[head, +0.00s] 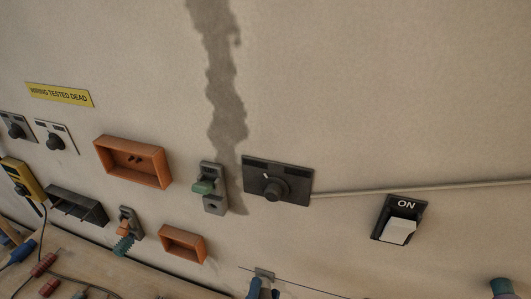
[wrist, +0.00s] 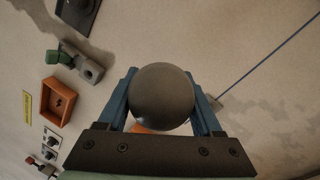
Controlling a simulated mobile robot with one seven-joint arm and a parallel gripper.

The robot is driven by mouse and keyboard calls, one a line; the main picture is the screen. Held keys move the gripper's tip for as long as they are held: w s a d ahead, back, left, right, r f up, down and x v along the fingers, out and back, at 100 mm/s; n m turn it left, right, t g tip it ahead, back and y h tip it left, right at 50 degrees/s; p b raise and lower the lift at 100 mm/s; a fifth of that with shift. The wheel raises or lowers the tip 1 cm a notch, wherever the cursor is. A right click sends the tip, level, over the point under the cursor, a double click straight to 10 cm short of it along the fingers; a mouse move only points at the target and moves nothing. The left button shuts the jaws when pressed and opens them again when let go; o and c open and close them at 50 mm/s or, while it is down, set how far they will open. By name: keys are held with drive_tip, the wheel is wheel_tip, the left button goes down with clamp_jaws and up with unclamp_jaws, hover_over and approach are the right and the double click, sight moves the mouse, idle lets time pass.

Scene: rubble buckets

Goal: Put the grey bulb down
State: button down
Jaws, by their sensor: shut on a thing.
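The grey bulb (wrist: 162,97) is a smooth, dark, round ball in the middle of the wrist view. My gripper (wrist: 160,76) is shut on it, with one blue finger on each side. The ball hides whatever lies straight behind it. In the head view, blue parts at the bottom edge look like my fingertips, but the bulb cannot be made out there.
The wall carries orange boxes (head: 158,163), a grey switch with a green lever (head: 204,187), a dark dial plate (head: 291,186) and an ON switch (head: 397,231). A wooden bench (head: 130,287) with cables and tools is at lower left. A thin blue line (wrist: 262,62) crosses the wall.

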drive_tip(key=f+n+y, duration=0.1)
drive_tip(key=f, duration=0.1)
drive_tip(key=f+n+y, duration=0.1)
drive_tip(key=y, duration=0.1)
drive_tip(key=s+f+n+y, duration=0.1)
drive_tip(key=f+y, duration=0.1)
drive_tip(key=shift+s+d+f+t, duration=0.1)
drive_tip(key=shift+d+f+t, duration=0.1)
drive_tip(key=shift+f+t, duration=0.1)
drive_tip(key=s+f, duration=0.3)
drive_tip(key=f, duration=0.1)
drive_tip(key=shift+s+f, duration=0.35)
drive_tip(key=shift+s, duration=0.05)
